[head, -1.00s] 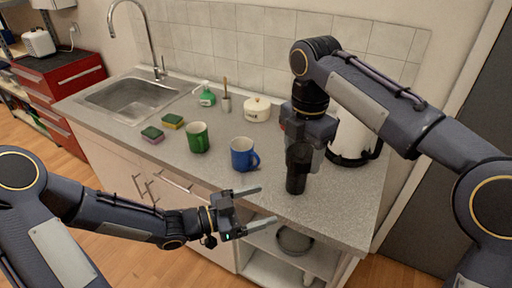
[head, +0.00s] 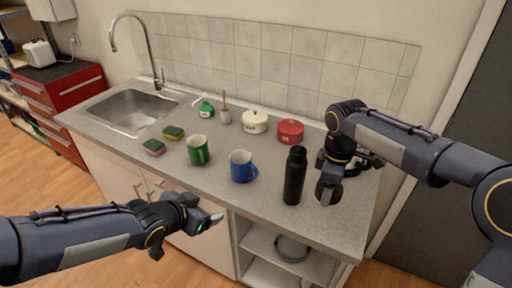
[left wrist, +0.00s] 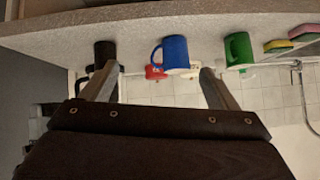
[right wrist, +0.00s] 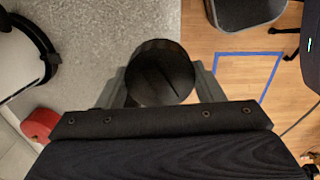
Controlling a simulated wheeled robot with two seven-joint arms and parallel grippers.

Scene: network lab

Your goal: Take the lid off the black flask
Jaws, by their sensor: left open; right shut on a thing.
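The black flask (head: 294,178) stands upright on the counter near its front edge, a narrower dark neck showing at its top. It also shows in the left wrist view (left wrist: 104,52), partly behind a finger. My right gripper (head: 327,196) is just right of the flask and apart from it, pointing down above the counter. In the right wrist view its fingers are shut on a round black piece, the lid (right wrist: 160,74). In the head view the lid is hard to make out. My left gripper (head: 212,220) is open and empty in front of the counter.
A blue mug (head: 241,168) and a green mug (head: 197,150) stand left of the flask. A red pot (head: 290,131) and a cream pot (head: 254,122) are behind. The kettle (right wrist: 22,55) is beside my right gripper. The counter's front right corner is clear.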

